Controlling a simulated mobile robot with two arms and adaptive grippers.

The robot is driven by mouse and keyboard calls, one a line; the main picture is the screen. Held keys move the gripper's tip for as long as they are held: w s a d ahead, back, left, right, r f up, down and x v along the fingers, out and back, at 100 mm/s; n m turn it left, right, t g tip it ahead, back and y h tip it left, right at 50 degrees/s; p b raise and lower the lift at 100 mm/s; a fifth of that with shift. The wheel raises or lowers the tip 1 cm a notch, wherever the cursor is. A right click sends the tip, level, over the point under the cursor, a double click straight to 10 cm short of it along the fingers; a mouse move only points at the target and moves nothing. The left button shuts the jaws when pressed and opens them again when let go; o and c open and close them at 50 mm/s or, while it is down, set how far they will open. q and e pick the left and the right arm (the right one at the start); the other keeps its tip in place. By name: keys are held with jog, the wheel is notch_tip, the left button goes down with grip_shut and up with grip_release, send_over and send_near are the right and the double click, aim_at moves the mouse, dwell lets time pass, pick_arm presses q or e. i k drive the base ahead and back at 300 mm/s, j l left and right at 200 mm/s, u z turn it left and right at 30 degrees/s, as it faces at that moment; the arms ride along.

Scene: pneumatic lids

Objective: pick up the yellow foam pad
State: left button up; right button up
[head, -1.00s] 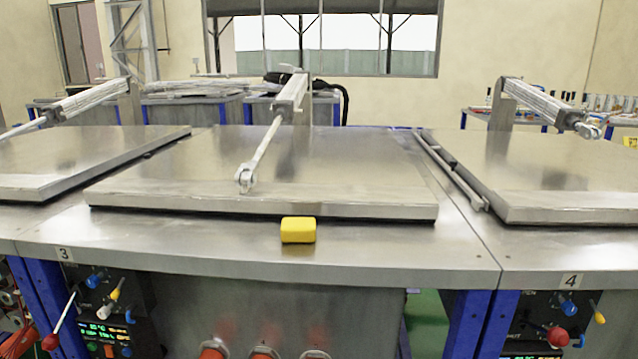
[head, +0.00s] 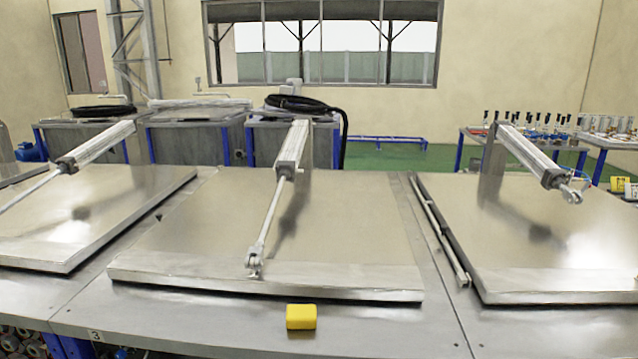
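The yellow foam pad (head: 301,317) is a small rounded block in the head view, low and near the middle. It lies on the bare front strip of the steel bench (head: 210,322), just in front of the closed middle lid (head: 330,240) and a little apart from its front edge. Neither of my grippers shows in the head view.
A pneumatic cylinder (head: 292,150) reaches down to the middle lid. Flat lids lie to the left (head: 95,215) and right (head: 560,240), with a metal bar (head: 440,230) beside the right one. The front strip around the pad is clear.

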aim_at(298, 316)
jog(key=k+l, duration=0.6)
jog(key=l, duration=0.15)
jog(key=k+l, duration=0.6)
jog(key=l, duration=0.15)
